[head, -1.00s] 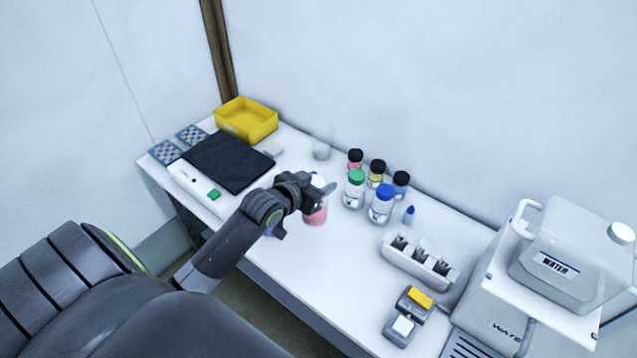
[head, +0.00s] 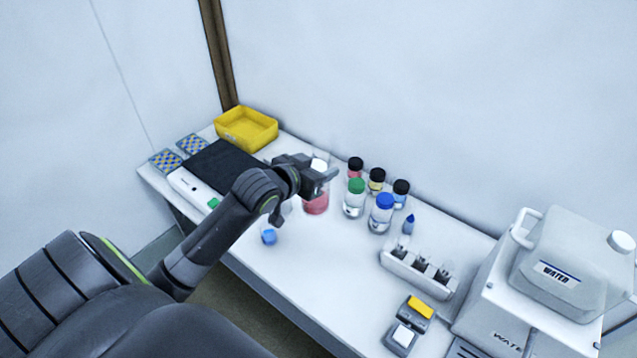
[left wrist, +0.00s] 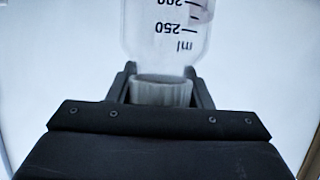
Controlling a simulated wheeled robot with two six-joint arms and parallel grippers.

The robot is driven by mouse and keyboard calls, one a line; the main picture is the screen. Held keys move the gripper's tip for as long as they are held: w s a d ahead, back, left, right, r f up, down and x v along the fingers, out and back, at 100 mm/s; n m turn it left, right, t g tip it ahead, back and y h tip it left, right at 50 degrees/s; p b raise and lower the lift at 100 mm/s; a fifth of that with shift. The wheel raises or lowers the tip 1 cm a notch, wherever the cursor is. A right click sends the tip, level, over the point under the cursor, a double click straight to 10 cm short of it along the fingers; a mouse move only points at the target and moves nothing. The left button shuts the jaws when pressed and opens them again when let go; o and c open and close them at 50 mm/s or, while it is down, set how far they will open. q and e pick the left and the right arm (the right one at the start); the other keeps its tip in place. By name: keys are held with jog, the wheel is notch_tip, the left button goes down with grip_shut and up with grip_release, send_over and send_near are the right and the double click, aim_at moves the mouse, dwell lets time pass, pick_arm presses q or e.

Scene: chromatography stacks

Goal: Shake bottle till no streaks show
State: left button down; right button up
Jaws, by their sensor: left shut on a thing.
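A clear bottle with pink liquid (head: 316,204) and a pale cap is held in my left gripper (head: 327,176). In the left wrist view, the fingers (left wrist: 167,90) close on both sides of the pale ribbed cap (left wrist: 162,92). The bottle's clear wall (left wrist: 150,35) shows beyond it with printed marks reading 250 and ml. The gripper hides part of the bottle in the head view. I cannot tell whether streaks show in the liquid. My right gripper is not in view.
Several capped bottles, including a green-capped one (head: 355,198) and a blue-capped one (head: 381,213), stand close on the right. A blue cap-like thing (head: 269,237) lies near the front edge. A white rack (head: 418,272) stands further right. The table's front middle is clear.

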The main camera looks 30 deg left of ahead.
pick_arm(q)
jog(key=shift+s+f, duration=0.15)
jog(key=shift+f, duration=3.75)
jog(key=shift+r, duration=0.1)
